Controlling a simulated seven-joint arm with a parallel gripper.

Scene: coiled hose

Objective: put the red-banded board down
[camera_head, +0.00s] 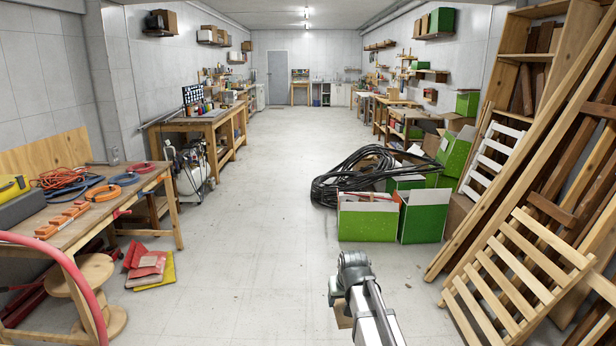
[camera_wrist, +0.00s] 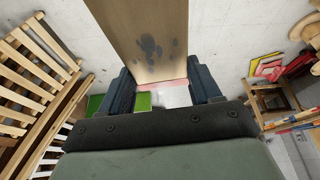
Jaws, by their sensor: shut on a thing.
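The board (camera_wrist: 145,35) is a flat wooden piece with dark smudges. In the wrist view it extends away from between my two dark fingers. A faded red band (camera_wrist: 165,86) crosses it close to the fingers. My gripper (camera_wrist: 163,92) is shut on the board near this band. In the head view my arm comes in at the bottom centre over the open floor. A small brown part of the board (camera_head: 342,318) shows beside the arm there; the rest is hidden. I cannot tell how high the board is above the floor.
A coiled black hose (camera_head: 350,178) lies over green and white boxes (camera_head: 423,216) right of centre. Wooden racks (camera_head: 520,265) lean at the right. A workbench (camera_head: 80,225) with cables stands left; red and yellow pieces (camera_head: 150,265) lie beside it. The central floor (camera_head: 250,250) is clear.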

